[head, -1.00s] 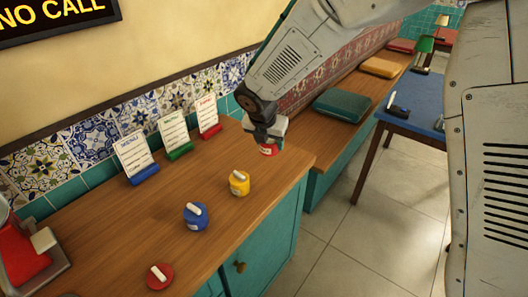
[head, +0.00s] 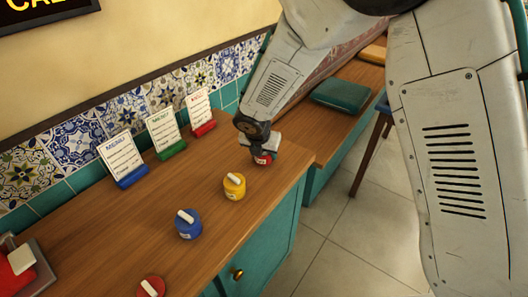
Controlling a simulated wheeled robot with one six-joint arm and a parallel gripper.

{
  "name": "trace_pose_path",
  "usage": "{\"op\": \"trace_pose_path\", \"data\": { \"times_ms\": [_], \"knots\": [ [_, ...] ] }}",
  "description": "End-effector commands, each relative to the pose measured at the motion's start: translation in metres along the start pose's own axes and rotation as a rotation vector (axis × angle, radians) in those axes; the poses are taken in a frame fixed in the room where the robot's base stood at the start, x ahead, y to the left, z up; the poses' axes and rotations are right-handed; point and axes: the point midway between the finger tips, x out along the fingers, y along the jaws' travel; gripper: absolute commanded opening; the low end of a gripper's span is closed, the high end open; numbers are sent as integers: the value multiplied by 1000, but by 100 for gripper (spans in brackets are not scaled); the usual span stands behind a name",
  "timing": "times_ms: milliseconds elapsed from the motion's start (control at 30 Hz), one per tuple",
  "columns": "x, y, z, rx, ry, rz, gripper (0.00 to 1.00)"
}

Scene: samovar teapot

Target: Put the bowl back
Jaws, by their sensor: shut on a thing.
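A small red bowl (head: 263,160) with a white label is in the head view, at the far right corner of the wooden counter (head: 120,235). My gripper (head: 262,149) is shut on it from above and hides its top. I cannot tell whether the bowl touches the counter. A blue bowl (head: 188,229) and a yellow bowl (head: 234,190), each with a white-handled lid, stand nearer in a row. A red lid (head: 145,290) with a white handle lies at the bottom edge of the view.
Blue (head: 122,159), green (head: 166,135) and red (head: 201,112) menu stands line the tiled wall. A red device (head: 18,270) stands at the left edge. A bench with a teal cushion (head: 340,94) lies beyond the counter. The counter's middle is clear.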

Motion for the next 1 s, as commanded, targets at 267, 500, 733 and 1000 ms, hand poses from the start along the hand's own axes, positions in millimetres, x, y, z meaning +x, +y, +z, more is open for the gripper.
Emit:
{"op": "trace_pose_path", "data": {
  "times_ms": [267, 500, 733, 1000],
  "knots": [
    [2, -1, 1, 2, -1, 0, 20],
    [5, -1, 0, 2, -1, -1, 74],
    [4, -1, 0, 3, -1, -1, 74],
    [-27, 0, 1, 5, -3, 3, 74]
  ]
}}
